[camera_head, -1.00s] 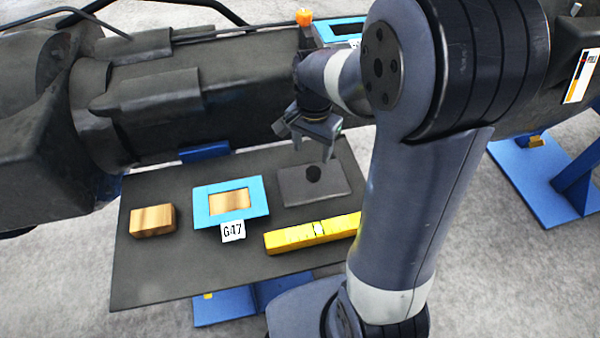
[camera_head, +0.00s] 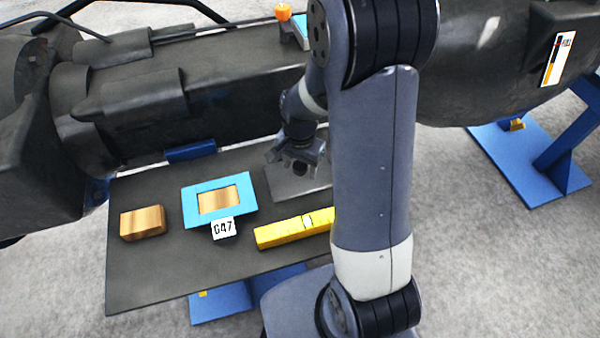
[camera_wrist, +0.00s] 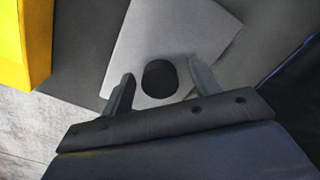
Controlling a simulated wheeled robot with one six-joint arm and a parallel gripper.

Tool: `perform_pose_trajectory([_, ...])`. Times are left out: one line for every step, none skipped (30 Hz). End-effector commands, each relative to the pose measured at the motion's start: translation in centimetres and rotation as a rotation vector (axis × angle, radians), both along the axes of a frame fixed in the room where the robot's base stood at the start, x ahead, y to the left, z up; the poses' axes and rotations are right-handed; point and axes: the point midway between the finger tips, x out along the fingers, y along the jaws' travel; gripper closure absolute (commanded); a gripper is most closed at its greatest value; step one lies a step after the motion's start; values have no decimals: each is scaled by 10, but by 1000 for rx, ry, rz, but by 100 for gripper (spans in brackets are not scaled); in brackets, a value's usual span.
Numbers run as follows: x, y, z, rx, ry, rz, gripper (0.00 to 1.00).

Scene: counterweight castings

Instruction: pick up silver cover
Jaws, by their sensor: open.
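The silver cover is a flat grey plate (camera_head: 285,183) on the dark table, partly hidden by my arm in the head view. In the wrist view the plate (camera_wrist: 185,40) lies ahead of the jaws, with a round black knob or hole (camera_wrist: 160,78) on it. My gripper (camera_head: 287,168) is over the plate in the head view. In the wrist view my gripper (camera_wrist: 158,85) is open, its two fingers on either side of the black round part. I cannot tell whether the fingers touch the plate.
On the dark table (camera_head: 150,285) are a wooden block (camera_head: 143,223), a blue frame (camera_head: 192,212) around a wooden piece, a G47 tag (camera_head: 223,228) and a yellow bar (camera_head: 285,231). A large dark casting (camera_head: 230,90) stands close behind the table.

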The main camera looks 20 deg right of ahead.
Motion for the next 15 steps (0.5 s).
perform_pose_trajectory([0, 0, 0, 0, 0, 0, 41])
perform_pose_trajectory([0, 0, 0, 0, 0, 0, 41])
perform_pose_trajectory([0, 0, 0, 0, 0, 0, 45])
perform_pose_trajectory([0, 0, 0, 0, 0, 0, 47])
perform_pose_trajectory([0, 0, 0, 0, 0, 0, 49])
perform_pose_trajectory([0, 0, 0, 0, 0, 0, 53])
perform_pose_trajectory([0, 0, 0, 0, 0, 0, 55])
perform_pose_trajectory([0, 0, 0, 0, 0, 0, 58])
perform_pose_trajectory([0, 0, 0, 0, 0, 0, 61])
perform_pose_trajectory([0, 0, 0, 0, 0, 0, 63])
perform_pose_trajectory([0, 0, 0, 0, 0, 0, 66])
perform_pose_trajectory([0, 0, 0, 0, 0, 0, 69])
perform_pose_trajectory([0, 0, 0, 0, 0, 0, 72])
perform_pose_trajectory([0, 0, 0, 0, 0, 0, 74])
perform_pose_trajectory([0, 0, 0, 0, 0, 0, 77])
